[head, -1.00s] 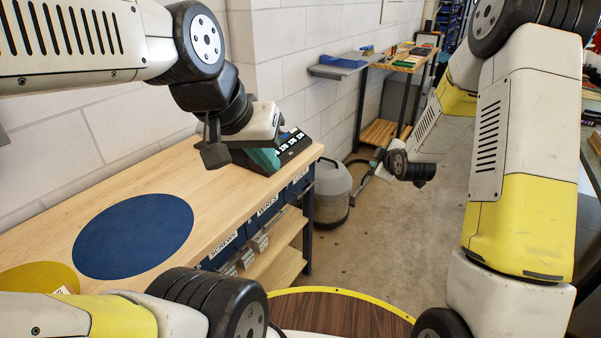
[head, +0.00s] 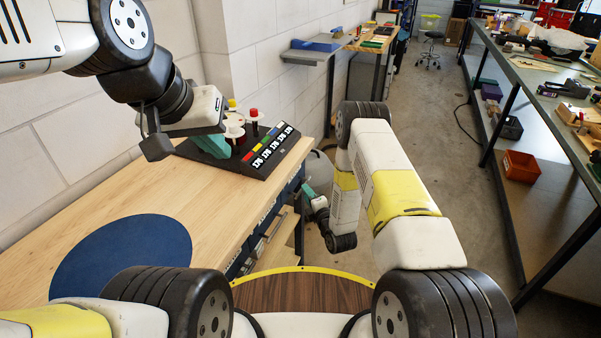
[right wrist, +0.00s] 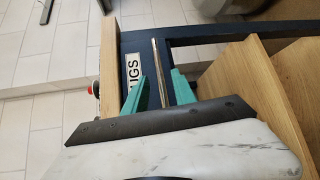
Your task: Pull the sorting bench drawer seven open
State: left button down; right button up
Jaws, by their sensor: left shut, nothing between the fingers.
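The wooden-topped sorting bench (head: 130,200) runs along the wall at left, with dark blue drawers (head: 262,232) along its front. In the right wrist view a dark blue drawer front (right wrist: 132,50) carries a white label (right wrist: 132,72) ending in "UGS". Its metal bar handle (right wrist: 158,68) runs between the two teal fingers of my right gripper (right wrist: 158,92); they stand apart, with gaps beside the bar. In the head view my right gripper (head: 309,193) is at the far end of the drawer row. My left gripper (head: 211,146) is shut and empty above the bench top.
A black rack (head: 262,158) with labels and red- and yellow-topped items stands by my left gripper. A blue disc (head: 120,258) marks the bench top. Wooden shelving (right wrist: 240,80) lies beside the drawer. Another bench (head: 530,65) stands at right, with floor between.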

jog(key=x, duration=0.5)
jog(key=shift+w, duration=0.1)
grip_shut()
dwell(1.3)
